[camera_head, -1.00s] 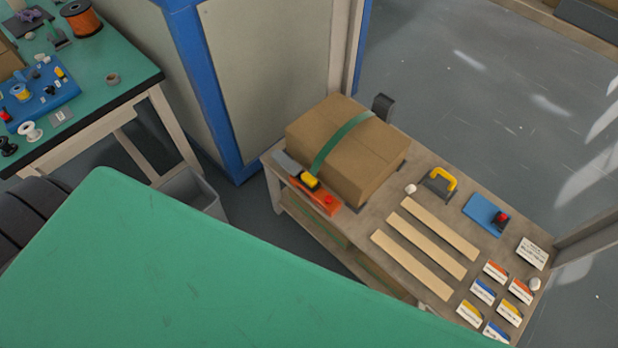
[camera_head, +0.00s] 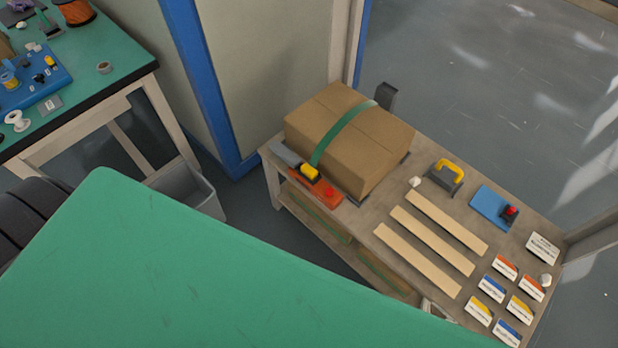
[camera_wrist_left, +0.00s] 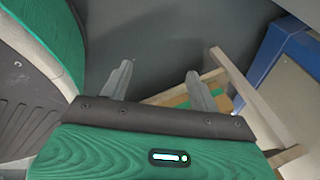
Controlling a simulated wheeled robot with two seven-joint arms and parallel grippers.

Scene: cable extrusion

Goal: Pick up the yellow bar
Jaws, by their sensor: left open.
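No separate yellow bar is plain to see. In the head view, a yellow bar-shaped handle (camera_head: 446,170) sits on a dark grey tool on the wooden bench. Several pale tan strips (camera_head: 432,240) lie flat and parallel on the bench nearby; I cannot tell whether one of them is the bar. In the left wrist view my left gripper (camera_wrist_left: 160,84) is open, its two grey fingers apart with nothing between them, over the grey floor and beside wooden framing. My right gripper is in neither view.
The wooden bench (camera_head: 345,222) also holds a cardboard box (camera_head: 350,140) with a green strap, an orange tool (camera_head: 325,192), a blue block (camera_head: 490,207) and several label cards. A green-topped table (camera_head: 100,85) and a grey bin (camera_head: 190,190) stand at left.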

